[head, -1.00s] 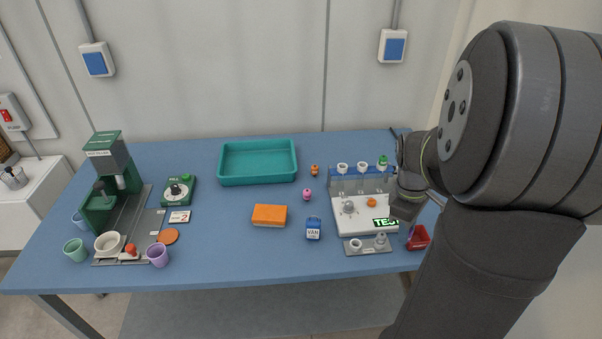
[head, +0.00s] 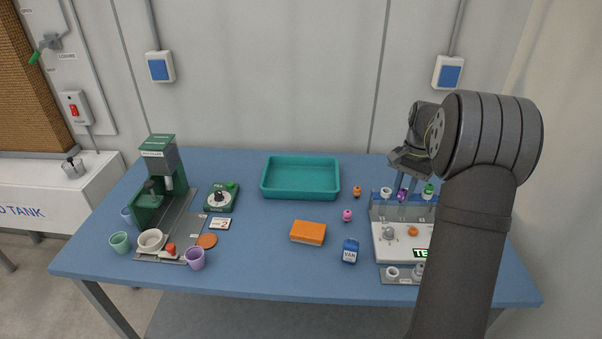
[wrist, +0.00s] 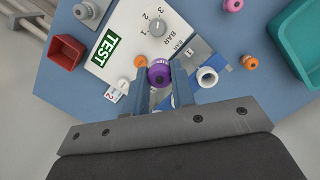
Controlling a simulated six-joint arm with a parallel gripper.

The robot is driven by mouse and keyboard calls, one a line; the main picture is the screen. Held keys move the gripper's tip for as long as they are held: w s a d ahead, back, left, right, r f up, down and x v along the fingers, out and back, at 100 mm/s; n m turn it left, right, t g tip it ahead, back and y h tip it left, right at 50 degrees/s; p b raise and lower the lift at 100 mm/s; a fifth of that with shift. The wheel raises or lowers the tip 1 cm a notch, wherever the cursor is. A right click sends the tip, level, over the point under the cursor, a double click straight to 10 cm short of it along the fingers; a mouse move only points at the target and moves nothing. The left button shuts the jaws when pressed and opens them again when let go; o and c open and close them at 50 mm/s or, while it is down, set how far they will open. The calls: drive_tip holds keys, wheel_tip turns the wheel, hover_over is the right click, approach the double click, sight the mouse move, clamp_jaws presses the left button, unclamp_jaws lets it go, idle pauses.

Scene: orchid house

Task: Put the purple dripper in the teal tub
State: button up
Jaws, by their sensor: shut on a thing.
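The purple dripper (wrist: 159,73) is between the two fingers of my gripper (wrist: 162,88) in the wrist view. My gripper is shut on it. In the head view the purple dripper (head: 402,195) hangs below my gripper (head: 403,186), in line with the blue rack of the test stand; I cannot tell the exact gap to the rack. The teal tub (head: 265,185) stands at the back middle of the table, left of my gripper. It looks empty. Its corner also shows at the upper right of the wrist view (wrist: 283,35).
A white dripper (head: 386,193) and a green one (head: 428,189) stand on the rack. An orange sponge (head: 308,233) and blue van block (head: 350,251) lie in front. A red bin (wrist: 67,52) shows.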

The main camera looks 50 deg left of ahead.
drive_tip(key=a+m, duration=0.2)
drive_tip(key=a, duration=0.1)
drive_tip(key=w+a+m, duration=0.1)
drive_tip(key=a+m, duration=0.1)
drive_tip(key=a, duration=0.2)
drive_tip(key=w+a+m+y, duration=0.1)
drive_tip(key=a+m, duration=0.2)
drive_tip(key=shift+a+f, duration=0.15)
drive_tip(key=shift+f, duration=0.15)
drive_tip(key=a+f+m+t, duration=0.1)
drive_tip(key=a+m, duration=0.6)
drive_tip(key=a, duration=0.3)
drive_tip(key=m, duration=0.2)
hover_over(312, 187)
drive_tip(key=shift+y, duration=0.4)
drive_tip(key=f, duration=0.7)
drive_tip(key=shift+w+d+f, duration=0.15)
drive_tip(key=shift+w+d, duration=0.1)
drive_tip(key=shift+d, duration=0.1)
drive_tip(key=shift+n, duration=0.3)
drive_tip(key=shift+f, duration=2)
drive_tip(key=o, duration=0.5)
drive_tip(key=shift+f, duration=0.15)
drive_tip(key=o, duration=0.5)
drive_tip(key=shift+c, duration=0.2)
